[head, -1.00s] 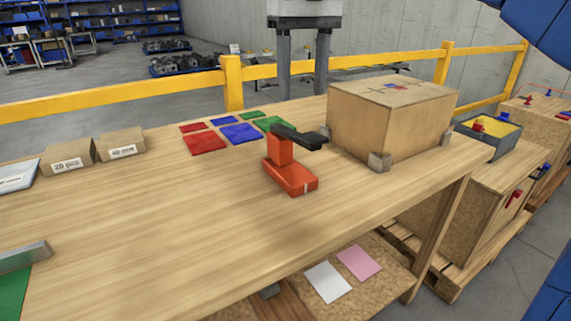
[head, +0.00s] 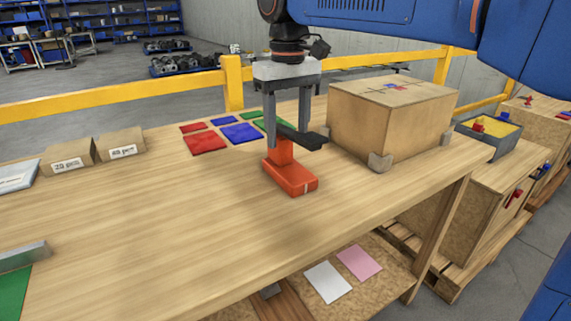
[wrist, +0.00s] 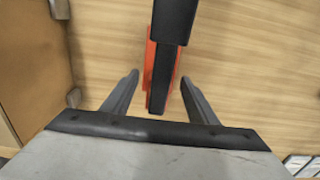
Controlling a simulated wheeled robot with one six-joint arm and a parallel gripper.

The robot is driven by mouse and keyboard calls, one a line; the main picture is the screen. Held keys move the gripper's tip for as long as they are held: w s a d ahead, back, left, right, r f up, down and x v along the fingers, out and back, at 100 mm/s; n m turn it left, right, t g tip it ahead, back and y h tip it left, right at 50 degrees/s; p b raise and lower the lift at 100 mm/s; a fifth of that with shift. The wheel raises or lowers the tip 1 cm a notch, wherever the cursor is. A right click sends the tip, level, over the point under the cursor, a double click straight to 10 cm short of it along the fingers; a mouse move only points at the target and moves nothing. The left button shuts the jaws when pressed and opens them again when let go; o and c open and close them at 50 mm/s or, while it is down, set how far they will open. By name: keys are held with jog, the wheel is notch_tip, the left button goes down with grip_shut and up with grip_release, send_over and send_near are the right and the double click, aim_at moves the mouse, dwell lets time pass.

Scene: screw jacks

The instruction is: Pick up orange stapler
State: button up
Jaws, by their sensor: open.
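The orange stapler (head: 290,178) stands on the wooden table, its orange base toward the front and its black arm (head: 301,138) at the top. My gripper (head: 287,138) is above it, pointing down, with its two fingers apart. In the head view the fingers overlap the stapler's upper part. In the wrist view the fingers (wrist: 158,85) lie on either side of the black arm and orange body (wrist: 151,60), with a gap on each side. Nothing is held. Whether the fingertips are level with the stapler's top is hard to tell.
A large cardboard box (head: 350,128) stands close to the right of the stapler. Flat coloured cards (head: 205,143) lie behind it to the left. Two small labelled boxes (head: 68,157) are at the far left.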

aim_at(285, 165)
jog(key=shift+w+a+f, duration=0.1)
jog(key=shift+w+f, duration=0.05)
jog(key=shift+f, duration=1.3)
jog(key=shift+w+a+f, duration=0.1)
jog(key=shift+w+f, duration=0.05)
jog(key=shift+f, duration=1.3)
grip_shut()
